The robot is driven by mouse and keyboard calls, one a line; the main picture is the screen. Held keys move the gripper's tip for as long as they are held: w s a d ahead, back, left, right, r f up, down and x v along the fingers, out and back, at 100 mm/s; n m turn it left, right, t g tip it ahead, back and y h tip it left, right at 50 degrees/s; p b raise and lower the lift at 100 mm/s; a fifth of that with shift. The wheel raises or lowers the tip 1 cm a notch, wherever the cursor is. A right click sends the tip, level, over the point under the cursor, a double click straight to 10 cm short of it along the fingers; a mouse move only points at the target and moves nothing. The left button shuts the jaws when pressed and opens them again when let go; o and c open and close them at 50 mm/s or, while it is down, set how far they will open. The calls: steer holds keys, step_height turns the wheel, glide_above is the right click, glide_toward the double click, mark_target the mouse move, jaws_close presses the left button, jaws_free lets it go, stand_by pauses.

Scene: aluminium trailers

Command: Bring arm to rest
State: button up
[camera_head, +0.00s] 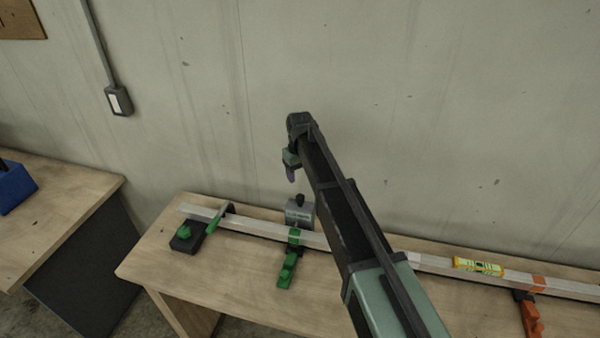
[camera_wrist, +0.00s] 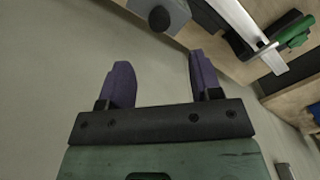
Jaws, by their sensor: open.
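My arm reaches up and over the workbench in the head view, and its end hangs over the bench's back edge, near the wall. My gripper (camera_head: 291,174) is small there, with purple fingers pointing down. In the wrist view my gripper (camera_wrist: 160,82) shows two purple fingers well apart with nothing between them. A grey block with a black knob (camera_head: 299,211) stands on the bench below the gripper, apart from it. The same block shows at the top of the wrist view (camera_wrist: 165,14).
The wooden workbench (camera_head: 235,290) carries a long aluminium bar (camera_head: 265,228), green clamps (camera_head: 288,270), a black block (camera_head: 187,237), a yellow level (camera_head: 478,267) and an orange clamp (camera_head: 530,315). A second table (camera_head: 60,210) with a blue bin (camera_head: 14,188) stands left. The wall is close behind.

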steer(key=s+d+f+m+b, duration=0.2)
steer(key=s+d+f+b, duration=0.2)
steer(key=s+d, duration=0.3)
steer(key=s+d+f+m+b, duration=0.2)
steer(key=s+d+f+b, duration=0.2)
steer(key=s+d, duration=0.3)
steer(key=s+d+f+m+b, duration=0.2)
steer(key=s+d+f+b, duration=0.2)
steer(key=s, duration=1.1)
steer(key=d, duration=0.3)
steer(key=shift+s+d+f+m, duration=0.15)
steer(key=shift+d+f+m, duration=0.05)
steer(key=shift+f+m, duration=0.1)
